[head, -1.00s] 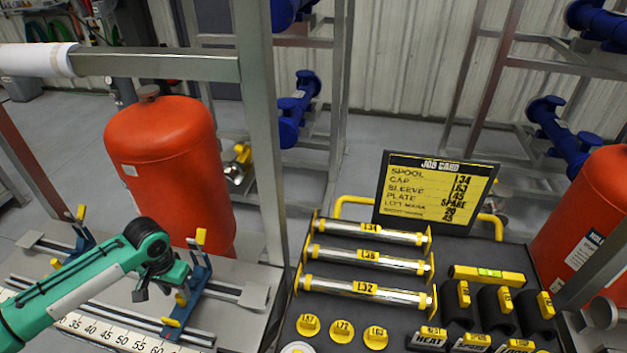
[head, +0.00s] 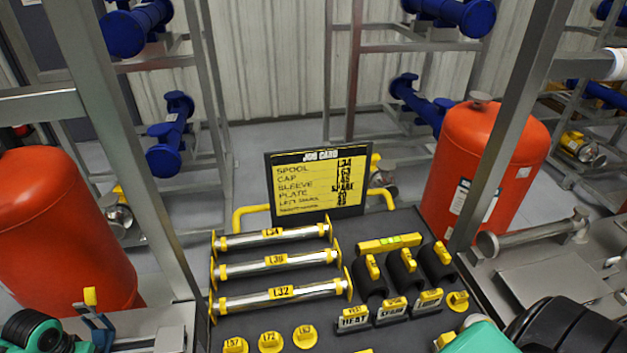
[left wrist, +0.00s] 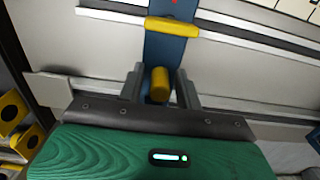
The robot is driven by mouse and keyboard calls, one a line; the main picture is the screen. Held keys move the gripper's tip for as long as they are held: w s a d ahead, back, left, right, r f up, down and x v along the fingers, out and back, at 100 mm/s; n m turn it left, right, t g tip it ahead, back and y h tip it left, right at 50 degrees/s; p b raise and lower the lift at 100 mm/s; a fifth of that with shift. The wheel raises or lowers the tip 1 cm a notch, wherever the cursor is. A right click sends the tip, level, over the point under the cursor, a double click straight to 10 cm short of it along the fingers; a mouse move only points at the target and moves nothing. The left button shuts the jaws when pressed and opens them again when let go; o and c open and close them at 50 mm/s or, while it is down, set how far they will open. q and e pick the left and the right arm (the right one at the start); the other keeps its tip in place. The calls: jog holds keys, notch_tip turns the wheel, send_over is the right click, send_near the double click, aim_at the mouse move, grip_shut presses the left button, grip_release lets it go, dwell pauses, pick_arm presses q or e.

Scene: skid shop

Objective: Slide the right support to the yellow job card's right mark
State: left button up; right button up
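The job card (head: 318,187) stands upright behind the dark tray in the head view; its last lines are too small to read surely. A blue support (head: 103,326) with a yellow top shows at the lower left, beside part of my left arm. In the left wrist view this blue support (left wrist: 168,50) has a yellow cross bar (left wrist: 172,27) and a yellow peg (left wrist: 159,84). My left gripper (left wrist: 160,88) has its fingers on either side of the peg, with narrow gaps showing. My right gripper is out of view.
A tray (head: 400,325) holds several spools (head: 278,265), yellow discs (head: 270,342), black sleeves (head: 404,272) and labelled blocks (head: 391,310). Red tanks stand left (head: 60,235) and right (head: 485,170). Part of a numbered scale (left wrist: 296,6) shows in the left wrist view.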

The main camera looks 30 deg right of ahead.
pick_arm(q)
grip_shut()
jog(key=shift+a, duration=0.1)
jog(key=shift+w+a+r+p, duration=0.1)
jog(key=shift+w+a+p, duration=0.15)
jog(key=shift+a, duration=0.15)
jog(key=shift+w+a+p, duration=0.1)
jog(key=shift+a+p, duration=0.15)
jog(key=shift+a, duration=0.15)
jog(key=shift+w+a+p, duration=0.3)
jog(key=shift+a, duration=0.5)
jog(key=shift+a, duration=0.15)
